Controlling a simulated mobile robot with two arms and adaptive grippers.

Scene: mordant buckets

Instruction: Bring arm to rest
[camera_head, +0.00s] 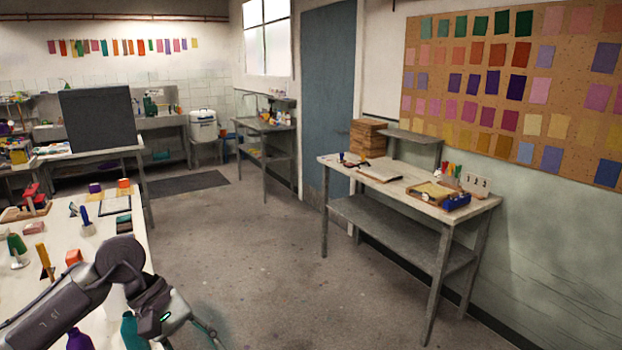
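My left arm comes in from the lower left, over the near end of a white-topped table (145,222). It bends at a dark joint and points down to the right. My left gripper (196,332) is low in the view, beside the table's right edge. Its fingers are small and dark against the floor, so I cannot tell whether they are open or shut. I see nothing held in it. My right arm and gripper are not in view.
A teal bottle (130,331) and a purple bottle (79,341) stand close by my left arm.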

